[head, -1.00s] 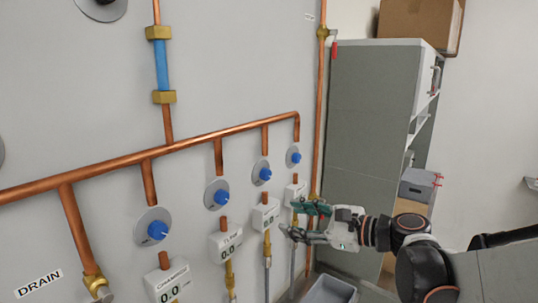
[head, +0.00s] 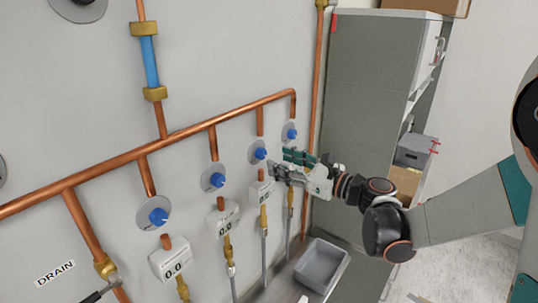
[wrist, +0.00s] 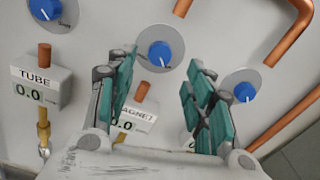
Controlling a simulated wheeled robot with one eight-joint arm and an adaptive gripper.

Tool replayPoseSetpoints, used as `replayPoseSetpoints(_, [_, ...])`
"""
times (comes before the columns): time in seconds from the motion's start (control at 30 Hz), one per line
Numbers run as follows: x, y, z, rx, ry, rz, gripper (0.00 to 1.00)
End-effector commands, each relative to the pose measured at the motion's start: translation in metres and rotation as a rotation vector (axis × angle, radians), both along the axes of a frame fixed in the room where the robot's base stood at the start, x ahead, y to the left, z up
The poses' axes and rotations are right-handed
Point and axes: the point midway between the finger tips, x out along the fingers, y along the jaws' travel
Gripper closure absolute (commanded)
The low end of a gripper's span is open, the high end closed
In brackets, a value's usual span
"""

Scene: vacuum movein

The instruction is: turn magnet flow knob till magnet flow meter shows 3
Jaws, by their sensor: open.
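The magnet flow knob (wrist: 160,53) is a blue knob on a round grey plate, directly above the MAGNET meter. It also shows in the head view (head: 260,153). The magnet flow meter (wrist: 136,121) is a white box, partly hidden behind a finger; its visible digits end in ".0". It is the third box from the left in the head view (head: 262,191). My gripper (wrist: 160,70) is open and empty, its green-padded fingers spread on either side of the line to the magnet knob. In the head view, my gripper (head: 281,161) is just right of that knob.
Another blue knob (wrist: 244,91) sits close to the right finger. The TUBE meter (wrist: 40,88) reads 0.0 at left. Copper pipes (head: 205,123) run along the wall above the knobs. A grey bin (head: 321,265) and a grey cabinet (head: 370,110) stand at right.

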Motion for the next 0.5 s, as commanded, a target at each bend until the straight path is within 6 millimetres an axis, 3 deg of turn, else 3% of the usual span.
replayPoseSetpoints(0.23, [0.024,0.031,0.001,0.0,0.0,0.002,0.52])
replayPoseSetpoints(0.5, [0.032,0.042,0.0,-0.001,-0.001,0.0,0.52])
